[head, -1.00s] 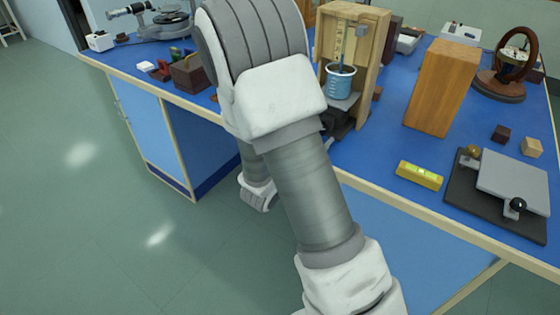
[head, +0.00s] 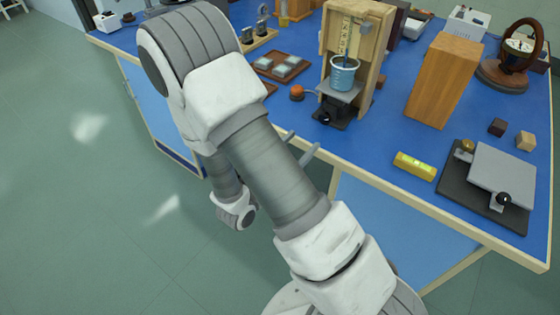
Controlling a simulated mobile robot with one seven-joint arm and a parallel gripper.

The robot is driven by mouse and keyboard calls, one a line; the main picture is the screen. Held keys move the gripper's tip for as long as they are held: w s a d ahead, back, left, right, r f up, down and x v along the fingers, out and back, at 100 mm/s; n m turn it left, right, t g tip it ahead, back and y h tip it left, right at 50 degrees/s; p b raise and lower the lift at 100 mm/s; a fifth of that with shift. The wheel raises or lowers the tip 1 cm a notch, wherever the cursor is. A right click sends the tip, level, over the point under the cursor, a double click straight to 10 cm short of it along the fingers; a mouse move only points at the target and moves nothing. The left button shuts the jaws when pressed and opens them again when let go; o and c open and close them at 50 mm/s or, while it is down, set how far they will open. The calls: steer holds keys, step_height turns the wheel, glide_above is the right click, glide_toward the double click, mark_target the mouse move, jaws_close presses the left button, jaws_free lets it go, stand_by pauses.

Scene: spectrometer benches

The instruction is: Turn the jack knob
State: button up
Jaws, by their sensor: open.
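A small black jack (head: 345,108) stands at the foot of an open wooden case on the blue bench. Its dark round knob (head: 325,118) faces the front edge. A beaker of blue liquid (head: 343,74) sits on the plate above the jack. My gripper (head: 304,140) shows only as two grey fingertips behind my forearm; they are spread apart with nothing seen between them. It is in front of the knob and a little left of it in the picture, apart from it. The rest of the gripper is hidden by my arm.
On the right, a grey plate on a black base (head: 458,205) has a black knob. A yellow level (head: 415,166) and a wooden block (head: 443,80) stand nearby. An orange-topped object (head: 297,93) and a brown tray (head: 267,67) lie left of the case.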

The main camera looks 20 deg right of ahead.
steer(key=v, duration=0.7)
steer(key=shift+s+a+p, duration=0.25)
steer(key=shift+a+p, duration=0.05)
